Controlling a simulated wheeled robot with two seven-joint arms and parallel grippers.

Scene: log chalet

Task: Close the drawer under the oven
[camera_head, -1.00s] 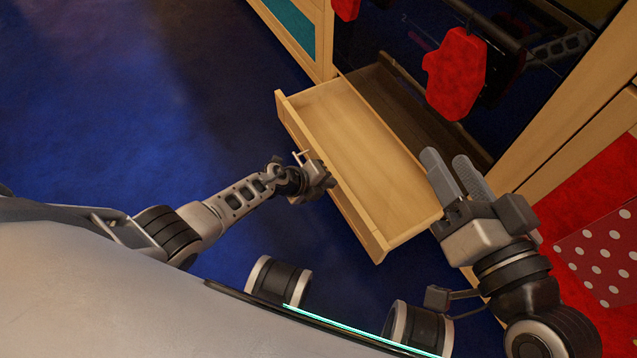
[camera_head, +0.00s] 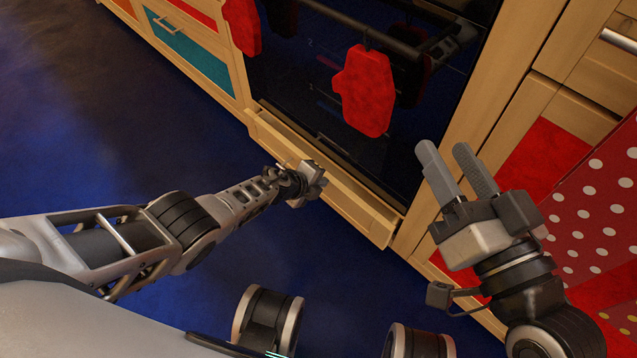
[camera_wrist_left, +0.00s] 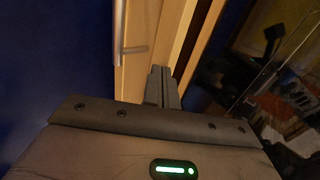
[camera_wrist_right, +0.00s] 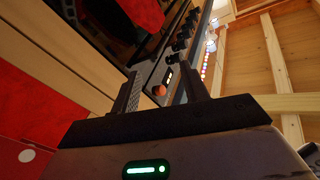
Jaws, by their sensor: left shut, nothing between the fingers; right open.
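The wooden drawer (camera_head: 362,208) sits under the dark oven (camera_head: 300,95) and stands out only a little from the cabinet line. A narrow strip of its open top shows. My left gripper (camera_head: 317,180) is shut and empty at the drawer's front, near its middle; it seems to press on it, though exact contact is hidden. The left wrist view shows the shut fingers (camera_wrist_left: 163,78) against the pale drawer front (camera_wrist_left: 140,75), with a metal handle (camera_wrist_left: 119,35) to the left. My right gripper (camera_head: 446,152) is open and empty, in front of the oven's right side.
Red oven mitts (camera_head: 362,92) hang from the oven's handle bar. A cabinet with a teal panel (camera_head: 205,62) stands to the left. A red polka-dot cloth or panel (camera_head: 590,215) is at the right, near my right arm. The blue floor at left is clear.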

